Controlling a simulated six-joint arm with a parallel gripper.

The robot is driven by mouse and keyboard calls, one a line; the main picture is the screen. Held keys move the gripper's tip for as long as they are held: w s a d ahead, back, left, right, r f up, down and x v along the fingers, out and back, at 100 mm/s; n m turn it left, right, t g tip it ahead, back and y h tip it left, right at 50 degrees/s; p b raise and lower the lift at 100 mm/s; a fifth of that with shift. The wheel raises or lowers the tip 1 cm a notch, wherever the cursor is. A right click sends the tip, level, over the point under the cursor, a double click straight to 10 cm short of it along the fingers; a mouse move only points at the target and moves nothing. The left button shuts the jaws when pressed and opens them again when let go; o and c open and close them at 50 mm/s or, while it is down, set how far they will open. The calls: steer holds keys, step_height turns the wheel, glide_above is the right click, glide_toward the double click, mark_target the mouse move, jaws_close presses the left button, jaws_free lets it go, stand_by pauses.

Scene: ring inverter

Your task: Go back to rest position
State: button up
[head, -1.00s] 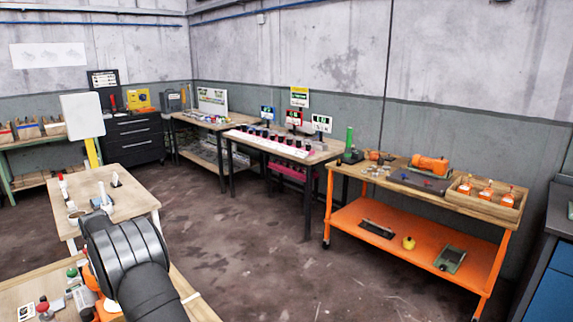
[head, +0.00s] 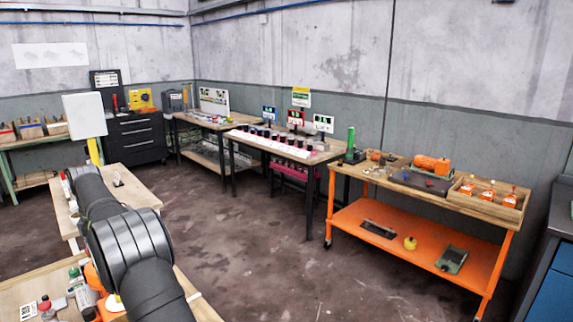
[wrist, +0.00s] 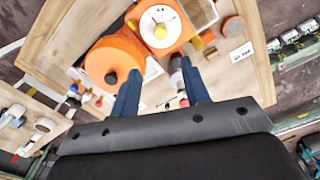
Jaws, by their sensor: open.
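My gripper (wrist: 160,95) is in the wrist view, with two blue fingers apart and nothing held between them. Beyond the fingers is a wooden table top (wrist: 85,35) with an orange device (wrist: 118,60) on it. The device has a round white dial (wrist: 160,28) with a yellow knob. In the head view my dark arm reaches up and left over the wooden tables, and my gripper is not seen there.
A wooden table (head: 140,198) stands beyond my arm. An orange workbench (head: 400,240) with bottles in a crate (head: 487,200) stands at the right. The floor between (head: 240,240) is clear.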

step_height(320, 180, down, 13)
steer(key=shift+r, duration=0.1)
steer(key=r, duration=0.5)
steer(key=shift+w+d, duration=0.1)
steer(key=shift+d, duration=0.15)
steer(key=w+d+r, duration=0.3)
steer(key=d+r, duration=0.4)
steer(key=d, duration=0.4)
steer(key=w+d+f+m, duration=0.2)
steer(key=d+f+m, duration=0.35)
steer(key=d, duration=0.35)
steer(key=w+d+f+m, duration=0.2)
steer(key=d+f+m, duration=0.2)
steer(key=d+f, duration=0.4)
steer(key=s+d+f+m, duration=0.2)
steer(key=d+f+m, duration=0.2)
steer(key=d, duration=0.5)
steer(key=s+d+f+m, duration=0.3)
steer(key=d+f+m, duration=0.2)
steer(key=d, duration=0.3)
steer(key=shift+s+d+f, duration=0.25)
steer(key=shift+d, duration=0.1)
steer(key=shift+m, duration=0.25)
